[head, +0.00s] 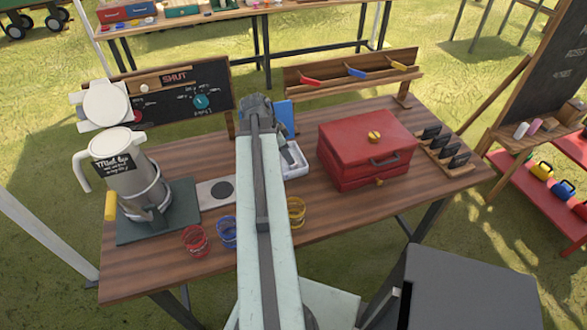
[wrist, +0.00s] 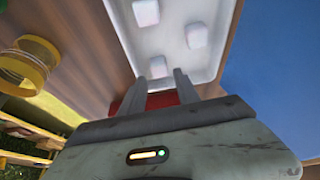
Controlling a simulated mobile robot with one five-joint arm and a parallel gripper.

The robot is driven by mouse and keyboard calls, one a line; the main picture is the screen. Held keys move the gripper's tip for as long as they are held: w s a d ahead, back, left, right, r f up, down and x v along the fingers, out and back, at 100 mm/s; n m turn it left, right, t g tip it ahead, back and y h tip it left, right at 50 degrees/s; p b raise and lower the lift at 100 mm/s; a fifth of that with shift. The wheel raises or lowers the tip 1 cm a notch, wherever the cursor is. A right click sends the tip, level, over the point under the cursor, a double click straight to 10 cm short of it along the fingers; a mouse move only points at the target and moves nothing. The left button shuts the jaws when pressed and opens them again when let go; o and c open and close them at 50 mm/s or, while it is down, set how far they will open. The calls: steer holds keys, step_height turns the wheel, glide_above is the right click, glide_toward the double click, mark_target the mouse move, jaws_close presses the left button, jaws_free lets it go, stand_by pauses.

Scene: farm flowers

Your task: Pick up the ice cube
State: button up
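A white tray (wrist: 172,30) with three whitish ice cubes fills the top middle of the wrist view. One ice cube (wrist: 146,12) is at the upper left, another ice cube (wrist: 196,37) is to its right, and a third ice cube (wrist: 158,66) is nearest my gripper (wrist: 158,82). My gripper is open and empty, its two fingers apart and pointing toward the tray, with the nearest cube showing between or just beyond the tips. In the head view the tray (head: 297,171) is partly hidden behind my arm, and the fingertips are hidden.
Red (head: 196,241), blue (head: 227,232) and yellow (head: 297,212) ring-like holders line the front. A metal jug (head: 135,175) stands left. The table's (head: 330,222) front right is clear.

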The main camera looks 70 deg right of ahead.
steer(key=b+x, duration=0.4)
steer(key=x, duration=0.1)
steer(key=shift+a+f+b, duration=0.1)
steer(key=shift+f+b, duration=0.15)
steer(key=shift+b, duration=0.1)
steer(key=shift+r, duration=0.2)
jaws_close()
steer(key=shift+r, duration=0.1)
step_height(320, 180, up, 10)
steer(key=p, duration=1)
